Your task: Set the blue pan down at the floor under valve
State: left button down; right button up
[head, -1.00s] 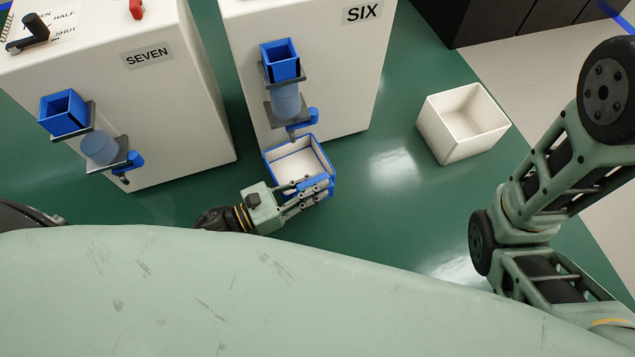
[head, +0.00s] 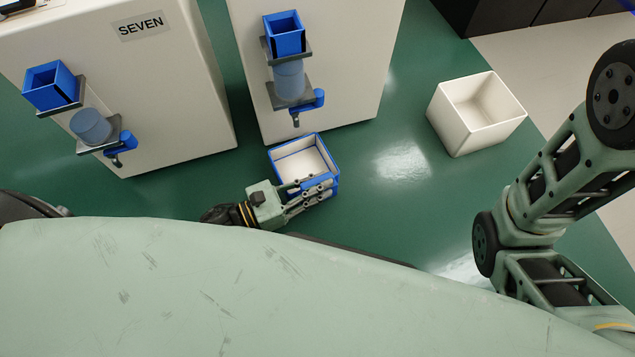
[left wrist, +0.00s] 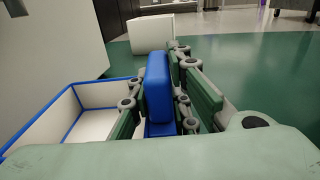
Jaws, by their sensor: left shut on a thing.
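The blue pan (head: 304,165) is a square open box with a blue rim and a pale inside. In the head view it is in front of the cabinet labelled SIX earlier, a little below its valve (head: 312,100). My left gripper (head: 318,190) is shut on the near side of the pan. In the left wrist view the pan (left wrist: 75,105) is at the left, and the fingers (left wrist: 160,100) close on its blue handle-like block. I cannot tell whether the pan's bottom touches the floor. My right gripper is out of view; only its arm shows at the right.
A white open bin (head: 476,115) stands on the green floor to the right. Cabinet SEVEN (head: 160,90) with its own valve (head: 118,150) is at the left. The floor (head: 390,210) between the pan and the bin is clear.

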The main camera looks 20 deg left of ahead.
aim_at(318, 181)
pick_arm(q)
jog(key=shift+f+b, duration=0.6)
jog(key=shift+f, duration=0.05)
jog(key=c, duration=1.6)
grip_release()
jog(key=shift+o, duration=0.6)
jog(key=o, duration=1.1)
jog(key=shift+r, duration=0.2)
jog(key=shift+r+p, duration=2.7)
jog(key=shift+r, duration=0.2)
